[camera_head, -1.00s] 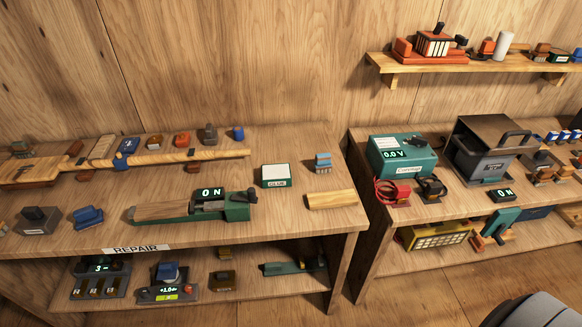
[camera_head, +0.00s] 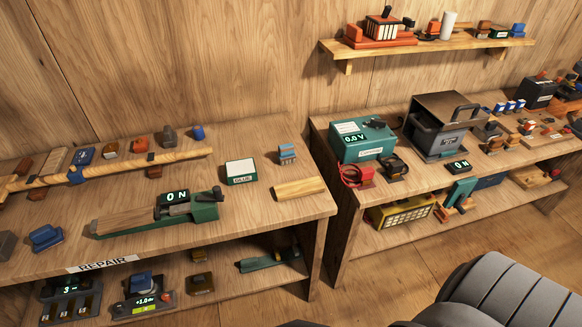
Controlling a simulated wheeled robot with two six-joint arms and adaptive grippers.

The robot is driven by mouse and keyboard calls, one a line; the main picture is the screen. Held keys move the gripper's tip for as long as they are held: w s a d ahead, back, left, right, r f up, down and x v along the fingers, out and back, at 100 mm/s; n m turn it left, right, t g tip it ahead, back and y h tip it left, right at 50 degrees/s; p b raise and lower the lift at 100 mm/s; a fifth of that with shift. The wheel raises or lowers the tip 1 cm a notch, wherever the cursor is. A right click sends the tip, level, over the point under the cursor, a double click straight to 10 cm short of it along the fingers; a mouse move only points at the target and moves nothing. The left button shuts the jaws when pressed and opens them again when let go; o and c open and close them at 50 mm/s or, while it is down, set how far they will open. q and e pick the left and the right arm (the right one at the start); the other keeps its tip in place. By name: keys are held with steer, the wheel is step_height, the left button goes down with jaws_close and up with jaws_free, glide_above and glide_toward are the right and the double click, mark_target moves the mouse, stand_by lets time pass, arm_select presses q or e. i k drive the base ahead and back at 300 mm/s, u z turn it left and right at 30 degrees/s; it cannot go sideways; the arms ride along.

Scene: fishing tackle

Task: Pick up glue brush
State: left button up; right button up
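A green and white box labelled GLUE (camera_head: 240,172) sits on the repair bench (camera_head: 262,215), toward its right end. A small blue item with a reddish-brown part (camera_head: 287,153) stands behind and right of it; I cannot tell whether it is the glue brush. No other thing is clearly recognisable as a glue brush. Neither of my grippers shows in the head view.
A wooden block (camera_head: 299,188) lies near the bench's right end. A green tool with an ON display (camera_head: 205,209) lies left of it. A gap separates this bench from the right one, which carries a teal 0.0 V box (camera_head: 362,142). Floor shows at lower right.

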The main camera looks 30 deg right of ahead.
mark_target(286, 155)
steer(key=u, duration=2.95)
steer(key=k, duration=1.8)
steer(key=z, duration=1.5)
